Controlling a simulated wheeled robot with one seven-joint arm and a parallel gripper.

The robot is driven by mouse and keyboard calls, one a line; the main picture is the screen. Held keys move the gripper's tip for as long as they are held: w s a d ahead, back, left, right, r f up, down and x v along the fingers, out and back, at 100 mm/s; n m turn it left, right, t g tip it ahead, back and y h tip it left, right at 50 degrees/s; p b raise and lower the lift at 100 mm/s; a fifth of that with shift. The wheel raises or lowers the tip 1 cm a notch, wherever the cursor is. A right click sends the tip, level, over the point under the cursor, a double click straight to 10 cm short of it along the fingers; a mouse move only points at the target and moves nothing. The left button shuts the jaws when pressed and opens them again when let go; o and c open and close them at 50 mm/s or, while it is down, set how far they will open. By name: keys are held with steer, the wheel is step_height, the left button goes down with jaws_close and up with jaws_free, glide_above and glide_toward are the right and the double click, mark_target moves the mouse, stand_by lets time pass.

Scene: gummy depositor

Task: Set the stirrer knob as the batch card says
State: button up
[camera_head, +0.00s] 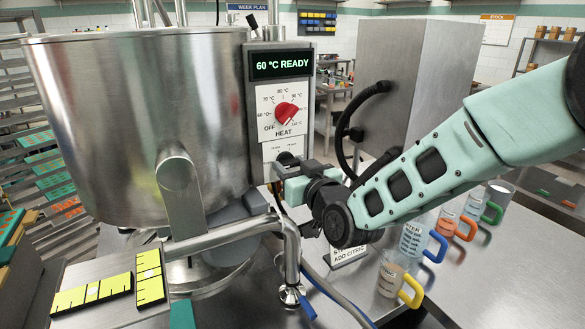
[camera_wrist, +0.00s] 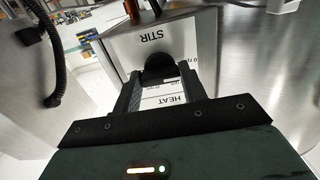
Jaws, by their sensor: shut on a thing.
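The stirrer knob (camera_head: 287,158) is black and sits low on the control panel, below the heat dial. In the wrist view the black knob (camera_wrist: 160,66) lies between the two fingers, by an upside-down STIR label. My gripper (camera_head: 286,172) is at the panel and shut on the knob; its fingers also show in the wrist view (camera_wrist: 160,84). The knob's pointer and most of its scale are hidden. A white card (camera_head: 349,252) stands on the table behind my arm.
The red heat knob (camera_head: 288,113) is just above, under a display (camera_head: 281,65) reading "60 °C READY". A large steel kettle (camera_head: 135,120) stands left. Several handled jugs, one with a yellow handle (camera_head: 411,291), line the table at right. A steel pipe (camera_head: 230,237) runs in front.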

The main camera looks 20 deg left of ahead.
steer(key=shift+f+m+b, duration=0.2)
steer(key=shift+m+b, duration=0.1)
steer(key=shift+b, duration=0.35)
steer(key=m+b, duration=0.2)
steer(key=b, duration=0.1)
steer(key=shift+f+b, duration=0.15)
steer(key=shift+b, duration=0.2)
steer(key=m+b, duration=0.2)
steer(key=shift+b, duration=0.35)
steer(key=m+b, duration=0.4)
steer(key=b, duration=0.1)
steer(key=m+b, duration=0.3)
steer(key=shift+r, duration=0.3)
steer(key=o, duration=1)
